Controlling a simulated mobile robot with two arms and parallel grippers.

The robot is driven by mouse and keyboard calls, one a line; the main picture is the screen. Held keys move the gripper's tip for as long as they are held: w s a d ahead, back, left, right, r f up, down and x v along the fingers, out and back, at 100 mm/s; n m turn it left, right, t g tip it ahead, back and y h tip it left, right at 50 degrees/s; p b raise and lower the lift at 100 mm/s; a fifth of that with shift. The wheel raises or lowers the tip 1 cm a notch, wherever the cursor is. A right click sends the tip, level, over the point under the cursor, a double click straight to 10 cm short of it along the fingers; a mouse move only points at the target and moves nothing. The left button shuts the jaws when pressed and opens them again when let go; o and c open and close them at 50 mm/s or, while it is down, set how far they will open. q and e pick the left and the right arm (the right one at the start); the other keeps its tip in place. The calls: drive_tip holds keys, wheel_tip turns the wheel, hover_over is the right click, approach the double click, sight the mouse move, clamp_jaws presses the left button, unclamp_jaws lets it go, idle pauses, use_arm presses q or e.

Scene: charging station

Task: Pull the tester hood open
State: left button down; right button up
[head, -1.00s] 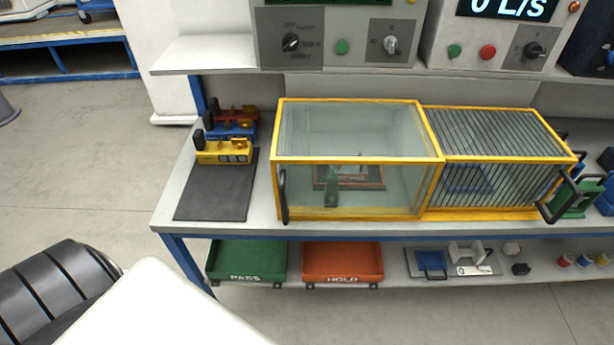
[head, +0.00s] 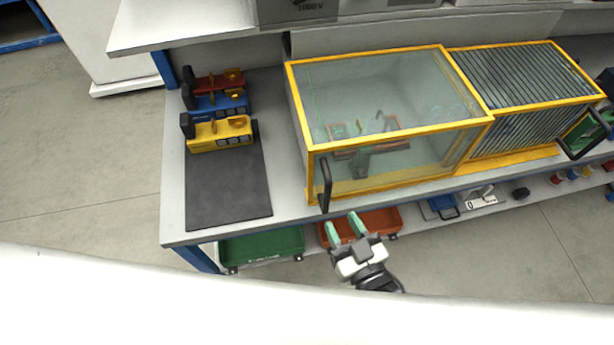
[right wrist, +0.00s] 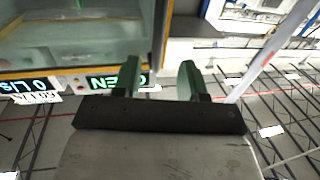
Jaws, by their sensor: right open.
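The tester hood (head: 388,137) is a clear box with a yellow frame, standing closed on the bench. A black bar handle (head: 325,185) stands upright at its front left corner. A small fixture shows dimly through its panes. My right gripper (head: 344,225) is open and empty, in front of the bench edge, a little below and to the right of the handle, and apart from it. In the right wrist view both green fingers (right wrist: 158,75) are spread, with a yellow-edged glass pane (right wrist: 75,45) at upper left. The handle cannot be made out there. My left gripper is not in view.
A yellow-framed barred cage (head: 530,95) with its own black handle (head: 586,135) adjoins the hood on the right. Red, blue and yellow devices (head: 220,134) stand by a dark mat (head: 228,190) at left. Green (head: 262,245) and orange (head: 385,220) trays sit on the lower shelf.

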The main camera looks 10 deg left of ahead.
sight(329, 198)
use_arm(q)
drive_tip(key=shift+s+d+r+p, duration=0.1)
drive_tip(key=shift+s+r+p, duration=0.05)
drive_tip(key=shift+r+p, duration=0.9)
use_arm(e)
drive_tip(key=shift+x, duration=4.85)
drive_tip(key=shift+f, duration=0.1)
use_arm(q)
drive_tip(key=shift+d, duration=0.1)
use_arm(e)
drive_tip(key=shift+d, duration=0.1)
clamp_jaws()
